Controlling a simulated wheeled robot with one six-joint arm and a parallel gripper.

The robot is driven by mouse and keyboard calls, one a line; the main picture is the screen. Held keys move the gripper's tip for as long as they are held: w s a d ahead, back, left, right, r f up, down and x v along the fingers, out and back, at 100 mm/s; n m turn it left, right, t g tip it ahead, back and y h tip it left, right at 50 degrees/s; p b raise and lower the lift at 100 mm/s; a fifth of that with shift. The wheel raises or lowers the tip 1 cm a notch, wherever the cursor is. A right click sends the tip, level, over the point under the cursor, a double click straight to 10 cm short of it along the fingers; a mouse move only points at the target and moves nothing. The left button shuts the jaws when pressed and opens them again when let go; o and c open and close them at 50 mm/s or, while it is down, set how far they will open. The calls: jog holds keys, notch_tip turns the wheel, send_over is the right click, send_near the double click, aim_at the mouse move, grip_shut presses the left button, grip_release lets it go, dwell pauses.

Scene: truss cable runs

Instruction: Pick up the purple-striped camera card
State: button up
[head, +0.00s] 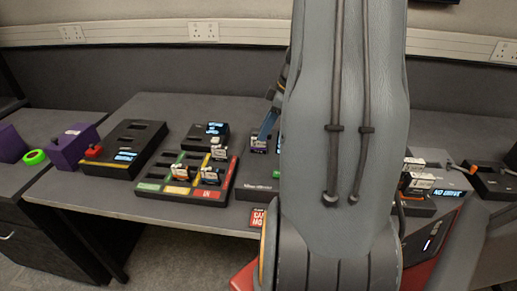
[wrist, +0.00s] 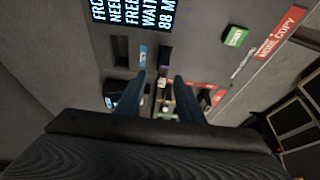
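A small dark card with a white and purple label (head: 258,143) stands upright in a black device left of my arm in the head view. My gripper (head: 268,124) shows there as a blue finger just above and beside this card. In the wrist view my gripper (wrist: 160,80) has its two blue fingers apart, pointing at the face of a device. A dark slot or card with a purplish tint (wrist: 165,58) lies just beyond and between the fingertips; I cannot tell which it is. No card is visibly held. My arm hides much of the device in the head view.
A sorting tray with green, yellow and red lanes (head: 151,187) holds several cards to the left. A black reader (head: 138,147) and purple block (head: 73,147) stand farther left. A "NO DRIVE" device (head: 449,180) is right of my arm. A "MORE COPY" label (wrist: 281,33) shows nearby.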

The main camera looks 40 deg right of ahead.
aim_at(258, 142)
jog(key=shift+s+p+x, duration=0.1)
jog(key=shift+p+x, duration=0.45)
jog(key=shift+x, duration=1)
jog(key=shift+s+p+x, duration=0.15)
jog(key=shift+p+x, duration=0.4)
jog(key=shift+x, duration=0.95)
jog(key=shift+a, duration=0.1)
grip_shut()
